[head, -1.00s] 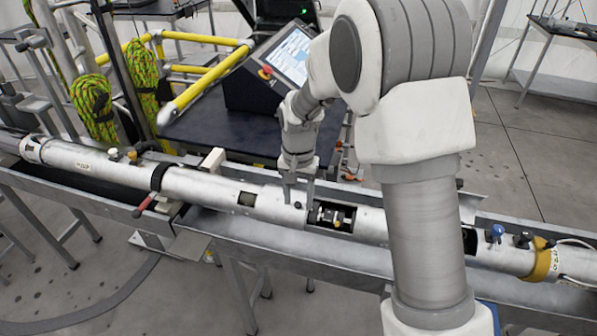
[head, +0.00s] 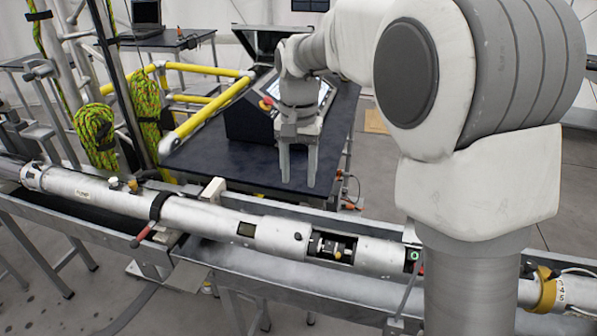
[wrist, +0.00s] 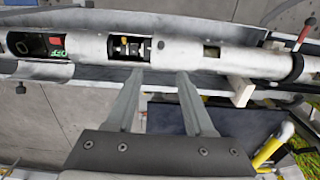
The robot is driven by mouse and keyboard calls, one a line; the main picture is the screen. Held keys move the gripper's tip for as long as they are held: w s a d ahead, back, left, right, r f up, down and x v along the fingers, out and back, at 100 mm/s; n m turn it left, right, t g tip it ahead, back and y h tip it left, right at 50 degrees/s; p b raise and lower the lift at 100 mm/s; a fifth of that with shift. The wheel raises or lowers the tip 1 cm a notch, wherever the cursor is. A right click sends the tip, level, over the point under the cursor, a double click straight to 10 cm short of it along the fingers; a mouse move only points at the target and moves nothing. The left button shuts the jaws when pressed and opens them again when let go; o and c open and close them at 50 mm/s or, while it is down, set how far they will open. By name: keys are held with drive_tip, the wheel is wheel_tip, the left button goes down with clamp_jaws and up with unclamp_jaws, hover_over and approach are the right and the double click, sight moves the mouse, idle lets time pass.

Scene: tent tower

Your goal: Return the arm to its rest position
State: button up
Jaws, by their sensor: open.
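My gripper (head: 297,172) is open and empty, its two grey fingers pointing down in front of the dark table in the head view. In the wrist view my gripper (wrist: 155,78) shows both fingers apart with nothing between them. The long silver tube (head: 205,212) lies across the rail below, and the fingers appear clear of it. The tube also shows in the wrist view (wrist: 185,52), with its cut-out window and inner mechanism (wrist: 128,47) beyond the fingertips. My arm stretches from the right side of the head view and hides part of the tube.
A dark table (head: 215,166) with a control console (head: 248,115) stands behind the tube. Yellow railings (head: 205,108) and coiled green ropes (head: 95,140) are at the left. A metal trough (head: 215,258) carries the tube. A laptop (head: 147,14) sits on a far table.

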drive_tip(key=s+d+r+n+t, duration=0.1)
drive_tip(key=s+d+r, duration=0.25)
drive_tip(key=s, duration=0.25)
drive_tip(key=s+d+r+n+t, duration=0.1)
drive_tip(key=s+d+r+t, duration=0.1)
drive_tip(key=s+d+r, duration=0.3)
drive_tip(key=s+d+f+t, duration=0.1)
drive_tip(key=s+f, duration=0.1)
drive_tip(key=s, duration=0.4)
drive_tip(key=s+d+f+n+t, duration=0.1)
drive_tip(key=s+d+f, duration=0.1)
drive_tip(key=s, duration=0.4)
drive_tip(key=shift+s+d+f+n+t, duration=0.3)
drive_tip(key=shift+s, duration=0.05)
idle(0.9)
